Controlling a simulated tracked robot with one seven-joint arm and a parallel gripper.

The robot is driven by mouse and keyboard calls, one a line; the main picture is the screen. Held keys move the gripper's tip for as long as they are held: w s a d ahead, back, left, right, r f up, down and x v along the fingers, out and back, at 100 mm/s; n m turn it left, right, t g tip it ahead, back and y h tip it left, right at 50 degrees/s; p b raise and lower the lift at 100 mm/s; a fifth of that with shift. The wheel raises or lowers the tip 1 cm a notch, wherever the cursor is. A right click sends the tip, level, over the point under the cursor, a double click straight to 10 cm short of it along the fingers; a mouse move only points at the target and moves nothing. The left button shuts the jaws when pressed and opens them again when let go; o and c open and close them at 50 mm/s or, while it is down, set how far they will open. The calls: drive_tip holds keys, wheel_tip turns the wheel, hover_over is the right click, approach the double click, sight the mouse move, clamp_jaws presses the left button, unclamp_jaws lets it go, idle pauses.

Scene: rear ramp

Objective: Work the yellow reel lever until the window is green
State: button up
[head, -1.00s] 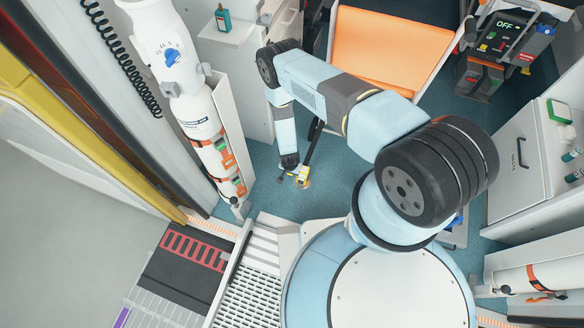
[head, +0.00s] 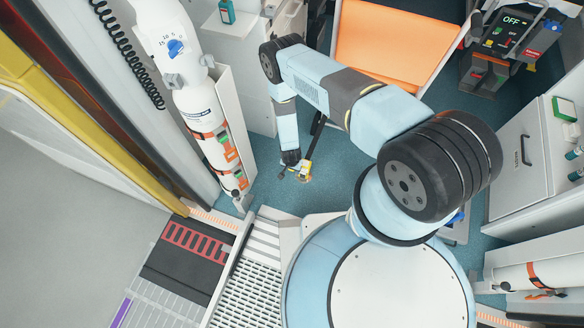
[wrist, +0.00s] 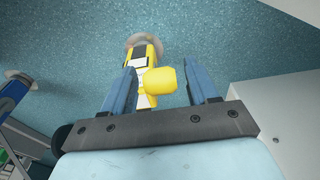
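The yellow reel (head: 306,166) is on the teal floor, small in the head view beside my gripper (head: 289,168). In the wrist view the yellow reel body (wrist: 147,50) has a dark panel and a white part, and sits on a round pale base. A yellow rounded lever end (wrist: 160,80) sticks up toward the camera. My gripper (wrist: 167,76) is open, its two blue fingers spread on either side of the lever end. There is a gap on the right; contact on the left cannot be told. I cannot make out a green window.
An orange seat (head: 393,50) stands behind the arm. A white cylinder (head: 194,100) in a holder is at the left. A white cabinet (head: 517,160) is at the right. A ramp (head: 180,255) lies at the lower left. The floor around the reel is clear.

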drive_tip(key=shift+r, duration=0.1)
drive_tip(key=shift+r, duration=0.5)
wheel_tip(320, 180, up, 13)
drive_tip(key=s, duration=0.1)
drive_tip(key=shift+s+a+f, duration=0.15)
drive_tip(key=shift+s+a, duration=0.15)
